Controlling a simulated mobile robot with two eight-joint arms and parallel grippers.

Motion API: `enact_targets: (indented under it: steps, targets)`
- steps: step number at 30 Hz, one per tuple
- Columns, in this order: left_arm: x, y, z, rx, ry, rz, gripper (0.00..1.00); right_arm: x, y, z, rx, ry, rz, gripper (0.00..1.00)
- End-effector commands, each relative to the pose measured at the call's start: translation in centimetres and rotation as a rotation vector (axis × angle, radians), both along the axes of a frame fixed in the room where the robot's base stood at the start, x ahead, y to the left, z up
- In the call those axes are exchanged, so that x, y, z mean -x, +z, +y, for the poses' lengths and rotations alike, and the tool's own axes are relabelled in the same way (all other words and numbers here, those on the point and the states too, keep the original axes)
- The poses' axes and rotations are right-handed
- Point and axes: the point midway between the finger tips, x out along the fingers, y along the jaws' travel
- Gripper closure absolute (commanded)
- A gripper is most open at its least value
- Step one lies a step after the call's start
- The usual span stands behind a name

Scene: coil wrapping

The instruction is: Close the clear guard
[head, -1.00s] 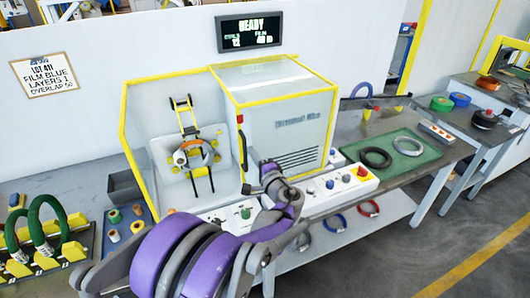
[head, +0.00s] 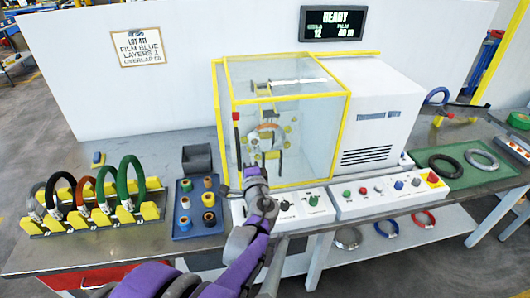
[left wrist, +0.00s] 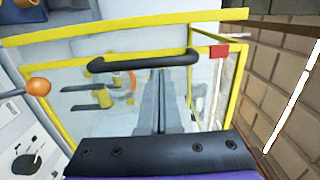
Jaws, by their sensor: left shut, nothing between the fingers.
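The clear guard (head: 305,135) is a see-through box with yellow edges. It stands over the wrapping head (head: 265,138), which shows through it. Its left edge carries a dark upright handle (head: 237,148) with a red piece on top. In the left wrist view the guard's handle (left wrist: 145,62) is a black bar across the yellow-edged panel. My left gripper (head: 250,170) is shut and empty, low at the guard's front left. In the left wrist view its fingers (left wrist: 165,85) point towards the panel just below the bar; contact cannot be told. My right gripper is out of view.
Button panels (head: 385,192) run along the bench front. A blue tray of spools (head: 198,207) and a rack of coils (head: 90,207) stand to the left. A green mat with rings (head: 465,165) lies right. A screen (head: 333,23) above reads READY.

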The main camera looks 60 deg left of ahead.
Motion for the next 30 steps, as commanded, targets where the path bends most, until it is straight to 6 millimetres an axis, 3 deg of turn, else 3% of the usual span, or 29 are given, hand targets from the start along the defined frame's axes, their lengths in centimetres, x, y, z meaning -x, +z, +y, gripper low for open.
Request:
enact_targets:
  steps: [3,10,24,30]
  targets:
    - [1.8,0.0,0.8,-0.001,0.004,0.001,1.0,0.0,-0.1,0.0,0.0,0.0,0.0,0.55]
    - [3.1,0.0,1.3,0.0,0.001,0.001,1.0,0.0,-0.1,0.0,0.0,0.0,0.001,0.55]
    - [3.2,0.0,1.4,-0.001,0.003,0.0,1.0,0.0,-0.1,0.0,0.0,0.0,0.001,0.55]
    - [2.1,0.0,1.2,0.0,0.0,0.001,1.0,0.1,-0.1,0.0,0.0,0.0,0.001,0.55]
